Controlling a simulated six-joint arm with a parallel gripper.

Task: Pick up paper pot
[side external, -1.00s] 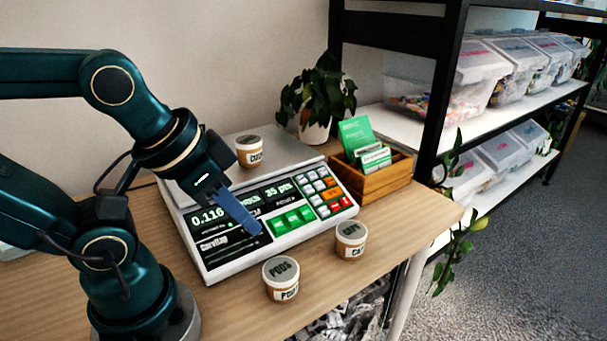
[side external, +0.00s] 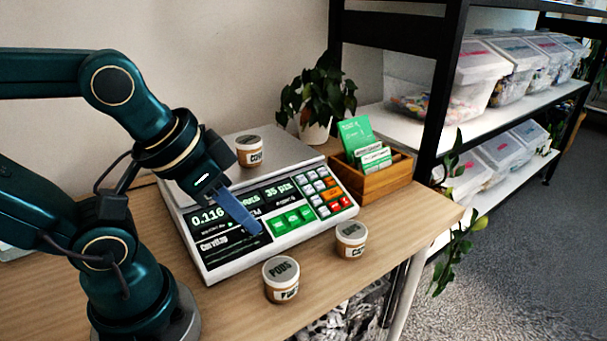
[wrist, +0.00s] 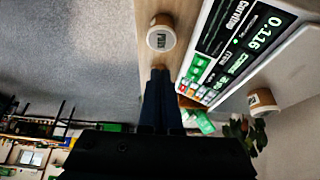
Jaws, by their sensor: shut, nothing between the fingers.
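Three small brown paper pots with grey lids are in the side view. One (side external: 281,279), with "PODS" on its lid, stands on the table in front of the scale. Another (side external: 351,240) stands to its right, and a third (side external: 249,151) sits on the scale's plate. My gripper (side external: 254,229) is shut and empty, above the scale's display panel and apart from the pots. In the wrist view, one pot (wrist: 161,36) stands beyond the fingertips (wrist: 160,72), and the pot on the scale (wrist: 262,101) is at right. A brown patch at the fingertips is partly hidden.
The scale (side external: 225,266) with its keypad fills the middle of the wooden table (side external: 235,310). Shelves with clear bins (side external: 470,80) are at right. The table's front edge is close to the front pots.

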